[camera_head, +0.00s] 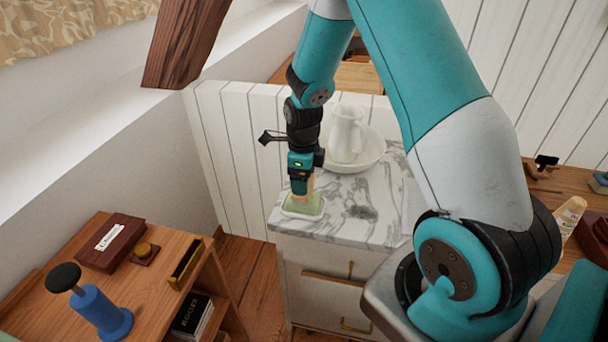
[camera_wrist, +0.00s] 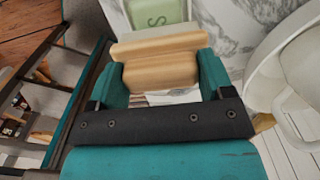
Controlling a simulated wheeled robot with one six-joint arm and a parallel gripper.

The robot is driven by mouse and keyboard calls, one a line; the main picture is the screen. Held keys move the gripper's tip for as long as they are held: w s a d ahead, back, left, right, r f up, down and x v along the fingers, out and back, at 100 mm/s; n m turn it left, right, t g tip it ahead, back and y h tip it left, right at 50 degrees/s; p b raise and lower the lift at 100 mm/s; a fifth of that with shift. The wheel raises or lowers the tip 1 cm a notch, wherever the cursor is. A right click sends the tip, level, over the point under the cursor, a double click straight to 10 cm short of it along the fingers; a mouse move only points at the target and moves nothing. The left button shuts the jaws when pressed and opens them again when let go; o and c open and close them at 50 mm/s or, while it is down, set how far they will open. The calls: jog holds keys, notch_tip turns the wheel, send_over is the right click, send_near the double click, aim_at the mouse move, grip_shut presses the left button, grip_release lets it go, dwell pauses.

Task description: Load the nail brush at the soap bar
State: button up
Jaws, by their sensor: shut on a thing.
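My gripper (camera_head: 300,188) points down over the marble-topped washstand, near its left edge. In the wrist view its two teal fingers (camera_wrist: 160,82) are shut on the wooden nail brush (camera_wrist: 160,70), one at each side of the pale block. The bristles are hidden. The pale green soap bar (camera_head: 306,205) lies in a light dish (camera_head: 288,209) under the gripper. In the wrist view the soap bar (camera_wrist: 158,12) shows just beyond the brush, with a letter stamped on it. I cannot tell whether the brush touches the soap.
A white jug (camera_head: 346,132) stands in a white basin (camera_head: 370,150) behind and right of the gripper. A grey patch (camera_head: 362,212) lies on the marble (camera_head: 385,229) to the right. A wooden shelf unit (camera_head: 153,285) with a blue stamp-like object (camera_head: 98,308) stands at lower left.

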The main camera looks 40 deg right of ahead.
jog(key=shift+f, duration=0.55)
dwell(1.8)
notch_tip(320, 180, up, 7)
jog(key=p, duration=0.5)
jog(key=shift+r, duration=0.1)
dwell(0.9)
jog(key=n, duration=0.2)
jog(key=shift+a+n, duration=0.3)
jog(key=shift+a, duration=0.1)
jog(key=n, duration=0.1)
jog(key=a+n, duration=0.1)
jog(key=n, duration=0.2)
jog(key=shift+w+a+f+n, duration=0.1)
jog(key=shift+a+f+n, duration=0.05)
jog(key=shift+f+n, duration=0.2)
jog(key=a+n, duration=0.2)
jog(key=n, duration=0.5)
jog(key=a+f+n, duration=0.1)
jog(key=a+n, duration=0.1)
jog(key=n, duration=0.5)
jog(key=a+n, duration=0.1)
jog(key=n, duration=0.6)
jog(key=shift+a+f, duration=0.25)
jog(key=shift+a, duration=0.15)
